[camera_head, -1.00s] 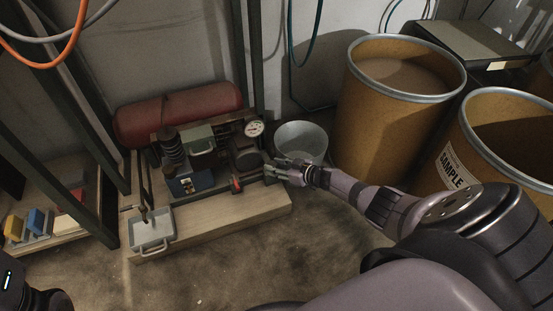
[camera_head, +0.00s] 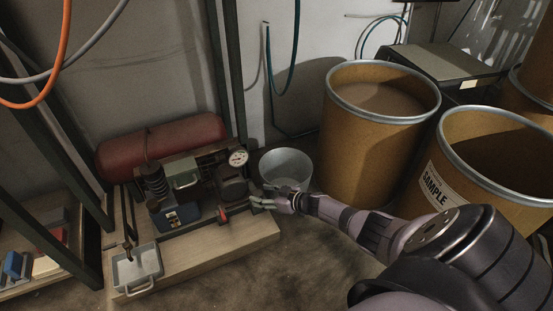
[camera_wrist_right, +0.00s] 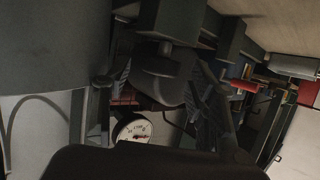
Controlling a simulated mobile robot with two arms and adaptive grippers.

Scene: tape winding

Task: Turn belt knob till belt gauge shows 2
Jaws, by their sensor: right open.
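The belt gauge (camera_head: 238,158) is a white round dial at the machine's back right; it also shows in the right wrist view (camera_wrist_right: 134,128). Its reading is too small to tell. A red-tipped control (camera_head: 223,215) sits at the machine's front and shows at the right of the wrist view (camera_wrist_right: 243,85). My right gripper (camera_head: 259,198) is open at the machine's right side. In the wrist view its fingers stand either side of a dark, rounded part (camera_wrist_right: 160,82), apparently a knob; contact cannot be told. My left gripper is not in view.
The machine stands on a wooden base (camera_head: 205,253) with a grey tray (camera_head: 136,268) at its front left. A grey bucket (camera_head: 286,165) stands close behind my right gripper. Brown drums (camera_head: 365,135) stand to the right, and a red cylinder (camera_head: 160,140) lies behind.

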